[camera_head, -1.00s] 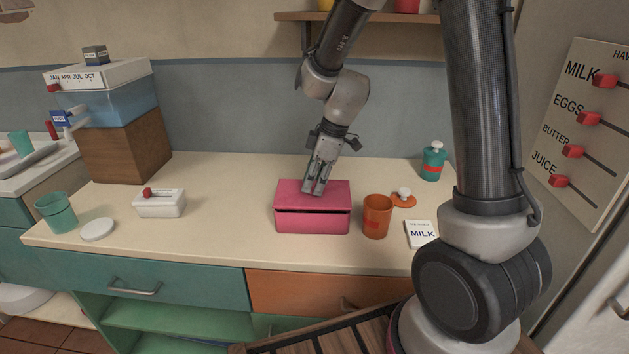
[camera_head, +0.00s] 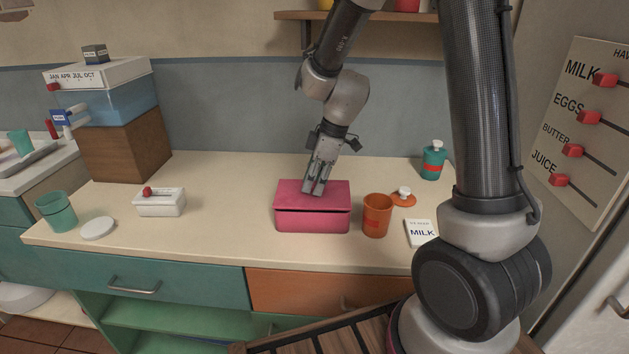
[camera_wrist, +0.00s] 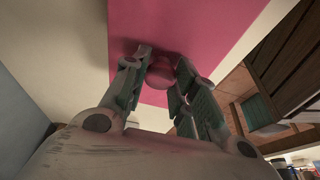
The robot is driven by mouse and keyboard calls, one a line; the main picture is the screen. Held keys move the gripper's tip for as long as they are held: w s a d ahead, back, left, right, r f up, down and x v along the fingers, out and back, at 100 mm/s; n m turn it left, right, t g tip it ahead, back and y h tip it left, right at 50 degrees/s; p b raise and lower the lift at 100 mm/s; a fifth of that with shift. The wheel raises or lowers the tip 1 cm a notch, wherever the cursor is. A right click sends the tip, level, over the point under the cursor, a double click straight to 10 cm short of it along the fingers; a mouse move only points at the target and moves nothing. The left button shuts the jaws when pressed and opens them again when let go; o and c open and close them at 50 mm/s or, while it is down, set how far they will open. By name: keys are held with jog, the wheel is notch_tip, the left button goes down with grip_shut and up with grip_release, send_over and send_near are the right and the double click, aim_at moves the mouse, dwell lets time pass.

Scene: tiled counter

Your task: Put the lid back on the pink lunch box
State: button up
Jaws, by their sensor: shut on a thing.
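The pink lunch box (camera_head: 312,220) stands on the counter in the middle of the head view. Its pink lid (camera_head: 333,190) lies over the top of the box, with a thin dark line along the front between the two. My gripper (camera_head: 314,191) points down at the middle of the lid. In the wrist view my gripper (camera_wrist: 165,85) is shut on the round pink knob (camera_wrist: 160,74) of the lid (camera_wrist: 215,30). The knob is hidden behind the fingers in the head view.
An orange cup (camera_head: 376,216) stands close to the right of the box, with an orange lid (camera_head: 404,198) behind it. A milk card (camera_head: 421,233) lies further right. A white box (camera_head: 160,203) stands to the left, with clear counter between.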

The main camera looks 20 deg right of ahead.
jog(key=o, duration=1.6)
jog(key=shift+r, duration=0.1)
jog(key=shift+r, duration=3.45)
grip_shut()
jog(key=shift+f, duration=0.1)
